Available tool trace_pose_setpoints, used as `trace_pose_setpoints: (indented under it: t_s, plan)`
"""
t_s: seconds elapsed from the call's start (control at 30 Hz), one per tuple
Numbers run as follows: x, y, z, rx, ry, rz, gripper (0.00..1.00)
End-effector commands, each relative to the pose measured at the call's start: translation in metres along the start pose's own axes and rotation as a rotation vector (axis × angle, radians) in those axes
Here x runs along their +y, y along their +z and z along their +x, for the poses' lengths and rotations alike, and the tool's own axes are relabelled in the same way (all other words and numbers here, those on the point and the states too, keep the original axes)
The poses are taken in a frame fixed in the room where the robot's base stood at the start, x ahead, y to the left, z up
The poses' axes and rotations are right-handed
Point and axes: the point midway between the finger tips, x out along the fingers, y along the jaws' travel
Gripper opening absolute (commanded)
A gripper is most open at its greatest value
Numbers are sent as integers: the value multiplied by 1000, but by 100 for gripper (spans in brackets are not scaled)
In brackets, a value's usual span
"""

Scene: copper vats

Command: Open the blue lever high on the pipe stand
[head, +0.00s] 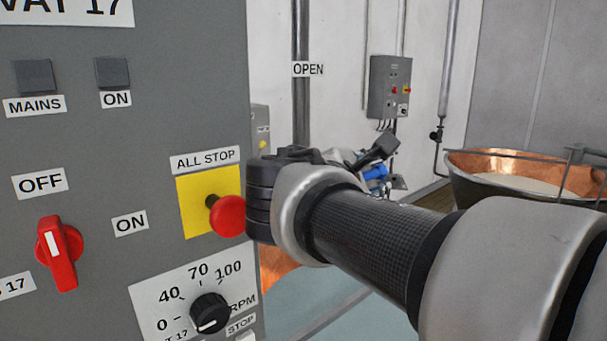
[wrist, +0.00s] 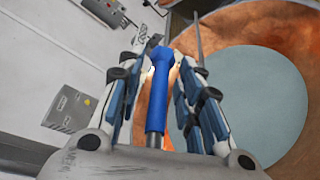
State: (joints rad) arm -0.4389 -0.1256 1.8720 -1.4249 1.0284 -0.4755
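The blue lever (wrist: 158,92) runs lengthwise between the fingers of my gripper (wrist: 170,58) in the wrist view. The fingers stand apart on both sides of it, with a gap showing at least along the right side. Whether the left finger touches it I cannot tell. In the head view a bright blue piece (head: 376,172), seemingly the lever, shows just beyond my arm. My gripper is mostly hidden there behind my wrist. The pipe (head: 300,110) of the stand rises behind my wrist and carries an OPEN label (head: 308,69).
A grey control panel (head: 120,150) fills the left, its red ALL STOP button (head: 228,216) very close to my wrist. A copper vat (head: 480,157) stands at the right. A grey wall box (head: 388,87) hangs behind. Another copper vat (wrist: 245,30) lies beneath my gripper.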

Motion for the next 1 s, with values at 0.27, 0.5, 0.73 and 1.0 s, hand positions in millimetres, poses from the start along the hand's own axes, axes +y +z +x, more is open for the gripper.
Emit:
trace_pose_setpoints:
  t_s: [0.27,0.5,0.73,1.0]
  plan:
    - [0,0,0,0,0,0,13]
    - [0,0,0,0,0,0,0]
    - [0,0,0,0,0,0,0]
    - [0,0,0,-2,1,-1,0]
